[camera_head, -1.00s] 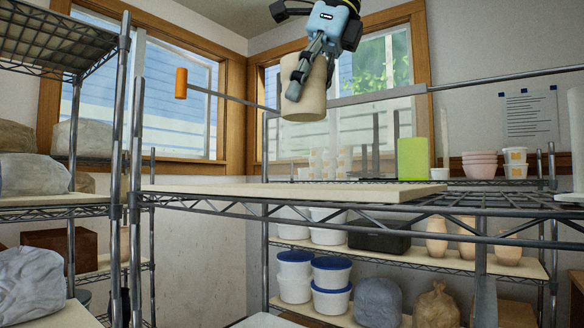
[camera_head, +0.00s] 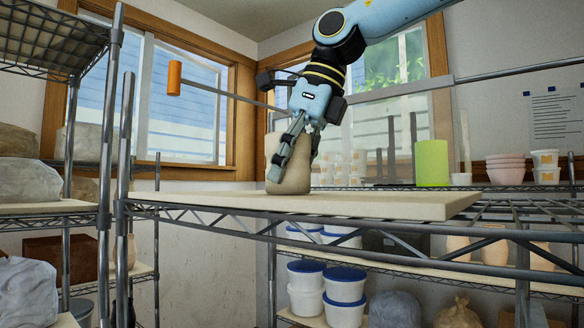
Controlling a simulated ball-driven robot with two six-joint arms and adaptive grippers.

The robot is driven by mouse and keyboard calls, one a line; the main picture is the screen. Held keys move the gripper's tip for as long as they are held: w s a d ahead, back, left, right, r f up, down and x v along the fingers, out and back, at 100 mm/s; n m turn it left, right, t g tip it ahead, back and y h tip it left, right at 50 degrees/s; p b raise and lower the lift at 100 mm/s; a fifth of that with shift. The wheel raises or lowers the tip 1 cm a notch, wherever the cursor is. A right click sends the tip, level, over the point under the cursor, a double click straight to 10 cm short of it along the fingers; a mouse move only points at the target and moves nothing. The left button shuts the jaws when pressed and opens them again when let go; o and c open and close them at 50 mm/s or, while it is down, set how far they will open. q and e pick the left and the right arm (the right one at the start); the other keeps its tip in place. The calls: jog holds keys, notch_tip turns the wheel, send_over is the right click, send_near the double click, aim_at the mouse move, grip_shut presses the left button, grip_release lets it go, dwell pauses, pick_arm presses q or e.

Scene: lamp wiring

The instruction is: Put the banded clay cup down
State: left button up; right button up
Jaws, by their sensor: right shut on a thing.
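The clay cup (camera_head: 289,178) is pale beige and stands upright at the board's back edge, at the middle of the view. I cannot make out a band on it. Its base appears at the level of the cream shelf board (camera_head: 400,205); whether it touches the board I cannot tell for sure. My right gripper (camera_head: 294,160) points down from above and is shut on the cup, its fingers covering part of the cup's front and right side. My left gripper is not in view.
Behind stand a green container (camera_head: 431,163), pink bowls (camera_head: 505,169) and white tubs (camera_head: 545,166). A metal post (camera_head: 106,160) rises at left, and a rod with an orange end (camera_head: 174,78) crosses above. The board's right part is bare.

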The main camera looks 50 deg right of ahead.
jog(key=shift+w+a+f, duration=0.1)
jog(key=shift+a, duration=0.2)
jog(key=o, duration=1.1)
jog(key=shift+c, duration=0.2)
jog(key=shift+o, duration=1.1)
jog(key=shift+d, duration=0.1)
jog(key=shift+o, duration=0.8)
jog(key=shift+r, duration=0.3)
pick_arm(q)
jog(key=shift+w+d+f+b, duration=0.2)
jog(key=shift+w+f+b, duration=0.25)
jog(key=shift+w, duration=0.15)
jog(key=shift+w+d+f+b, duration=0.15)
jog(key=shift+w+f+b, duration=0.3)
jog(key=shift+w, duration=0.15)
pick_arm(e)
jog(key=v, duration=1.2)
jog(key=shift+f, duration=0.2)
